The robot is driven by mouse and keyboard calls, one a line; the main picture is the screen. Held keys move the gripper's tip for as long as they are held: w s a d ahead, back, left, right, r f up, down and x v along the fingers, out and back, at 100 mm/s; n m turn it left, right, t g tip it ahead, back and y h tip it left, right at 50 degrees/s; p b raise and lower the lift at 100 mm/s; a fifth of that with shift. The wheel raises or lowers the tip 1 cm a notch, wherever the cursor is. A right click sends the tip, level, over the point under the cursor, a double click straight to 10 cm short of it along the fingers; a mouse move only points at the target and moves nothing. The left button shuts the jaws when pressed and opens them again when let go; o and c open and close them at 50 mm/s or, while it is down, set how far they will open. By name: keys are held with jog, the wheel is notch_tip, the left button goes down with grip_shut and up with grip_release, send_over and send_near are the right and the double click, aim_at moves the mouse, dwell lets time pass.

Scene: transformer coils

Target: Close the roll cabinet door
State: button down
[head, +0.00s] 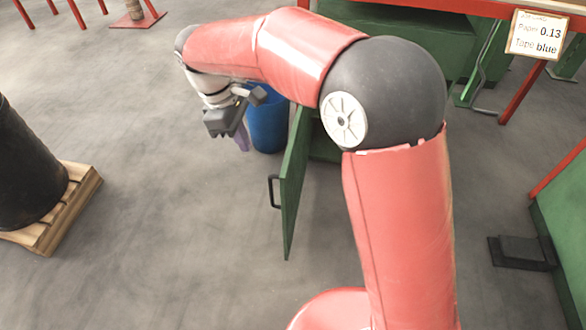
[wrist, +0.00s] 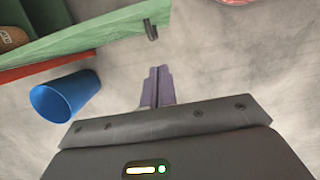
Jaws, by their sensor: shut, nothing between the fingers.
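The green cabinet door (head: 293,185) stands open, its edge toward the head camera, with a black handle (head: 273,191) on its left face. In the wrist view the door (wrist: 100,38) crosses the top left, with its handle (wrist: 151,30) near its right end. The green cabinet (head: 323,147) is mostly hidden behind my arm. My gripper (head: 243,143) is left of the door and apart from it, pointing down. Its purple fingers (wrist: 158,88) are together and empty, below the handle in the wrist view.
A blue bin (head: 267,120) stands behind my gripper; it also shows in the wrist view (wrist: 65,97). A black cylinder (head: 25,165) rests on a wooden pallet (head: 72,205) at the left. Floor left of the door is clear. A brown roll (wrist: 12,38) shows beyond the door.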

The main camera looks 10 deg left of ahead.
aim_at(292, 164)
jog(key=d+f+b, duration=0.2)
jog(key=d+f, duration=0.4)
jog(key=f, duration=0.4)
jog(key=shift+s, duration=0.25)
jog(key=shift+d, duration=0.15)
